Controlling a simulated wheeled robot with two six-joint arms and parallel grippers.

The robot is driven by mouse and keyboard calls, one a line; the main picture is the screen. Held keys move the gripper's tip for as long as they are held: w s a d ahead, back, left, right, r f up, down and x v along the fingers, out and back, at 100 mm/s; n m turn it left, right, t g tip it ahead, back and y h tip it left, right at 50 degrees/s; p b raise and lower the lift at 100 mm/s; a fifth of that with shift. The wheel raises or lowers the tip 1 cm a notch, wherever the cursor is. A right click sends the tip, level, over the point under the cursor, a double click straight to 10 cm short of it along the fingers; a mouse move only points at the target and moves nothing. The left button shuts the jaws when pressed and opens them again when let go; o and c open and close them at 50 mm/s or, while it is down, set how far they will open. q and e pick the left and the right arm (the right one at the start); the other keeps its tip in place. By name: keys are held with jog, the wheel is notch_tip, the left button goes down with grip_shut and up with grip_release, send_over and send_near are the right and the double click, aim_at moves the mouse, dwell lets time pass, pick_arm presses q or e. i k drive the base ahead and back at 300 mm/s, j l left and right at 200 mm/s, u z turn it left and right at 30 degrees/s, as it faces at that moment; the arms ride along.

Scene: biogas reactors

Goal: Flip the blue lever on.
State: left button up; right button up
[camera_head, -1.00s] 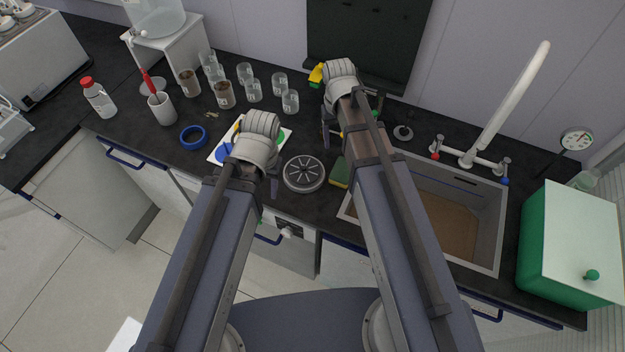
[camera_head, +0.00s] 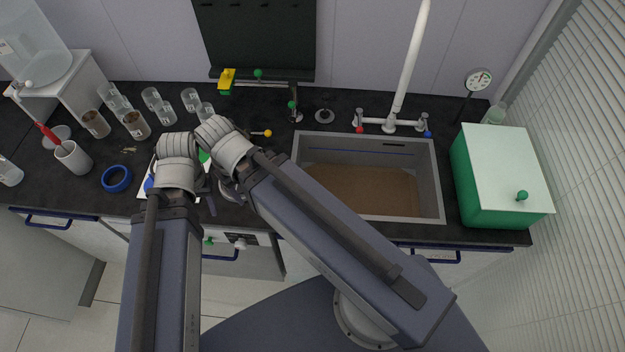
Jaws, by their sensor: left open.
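The blue-tipped lever (camera_head: 427,133) is on the right end of the white tap (camera_head: 390,123) behind the sink. A red-tipped lever (camera_head: 360,129) is on the tap's left end. My left gripper (camera_head: 207,192) is low over the counter's front part, left of the sink and far from the blue lever; its jaws are open and partly covered by my wrists. My right wrist (camera_head: 222,148) is beside the left one, also far left of the lever. The right fingers are hidden behind it, so their state does not show.
The sink (camera_head: 441,195) lies in front of the tap. A green box (camera_head: 480,190) with a pale lid stands to its right, and a gauge (camera_head: 478,82) behind. Several glasses (camera_head: 165,113) and a blue ring (camera_head: 116,179) are at the left. Counter around the blue lever is clear.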

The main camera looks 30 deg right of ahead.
aim_at(426, 126)
jog(key=z, duration=1.05)
